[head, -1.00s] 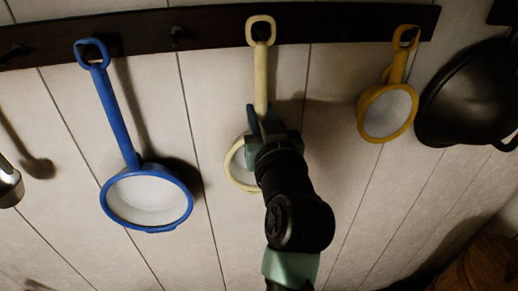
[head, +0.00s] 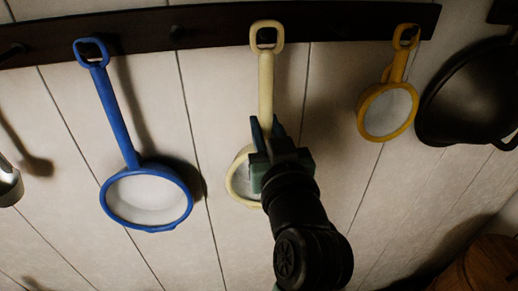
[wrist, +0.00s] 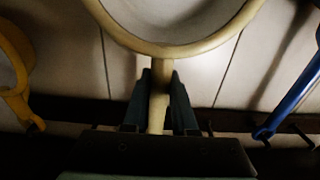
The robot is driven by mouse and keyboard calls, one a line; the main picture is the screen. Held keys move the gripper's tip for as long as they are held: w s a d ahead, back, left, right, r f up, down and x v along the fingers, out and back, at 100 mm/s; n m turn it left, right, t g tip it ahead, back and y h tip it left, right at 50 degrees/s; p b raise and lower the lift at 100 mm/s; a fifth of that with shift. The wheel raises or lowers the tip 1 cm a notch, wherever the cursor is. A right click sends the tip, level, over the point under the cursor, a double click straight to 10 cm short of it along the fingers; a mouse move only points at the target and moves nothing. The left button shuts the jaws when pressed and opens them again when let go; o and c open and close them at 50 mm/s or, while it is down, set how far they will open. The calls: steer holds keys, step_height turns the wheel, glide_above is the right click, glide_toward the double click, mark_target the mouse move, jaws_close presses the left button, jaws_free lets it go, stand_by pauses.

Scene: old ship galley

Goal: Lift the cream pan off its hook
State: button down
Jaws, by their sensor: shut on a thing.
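The cream pan (head: 266,85) hangs handle up in front of the dark rail in the head view, its loop overlapping the rail. I cannot tell whether the loop is still around its hook. My gripper (head: 265,128) is shut on the handle's lower part, just above the bowl, and hides part of the bowl. In the wrist view, my gripper's two fingers (wrist: 159,85) stand on either side of the cream handle, and the cream pan's rim (wrist: 170,48) curves above them.
A blue pan (head: 122,120) hangs on the left and a yellow pan (head: 390,85) on the right, both clear of the cream pan. A black pan (head: 465,95) hangs farther right. The dark hook rail (head: 210,30) runs along the plank wall.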

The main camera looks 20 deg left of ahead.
steer(key=shift+v, duration=2.05)
steer(key=shift+s+d, duration=0.1)
steer(key=shift+b+v, duration=0.7)
steer(key=shift+v, duration=2.25)
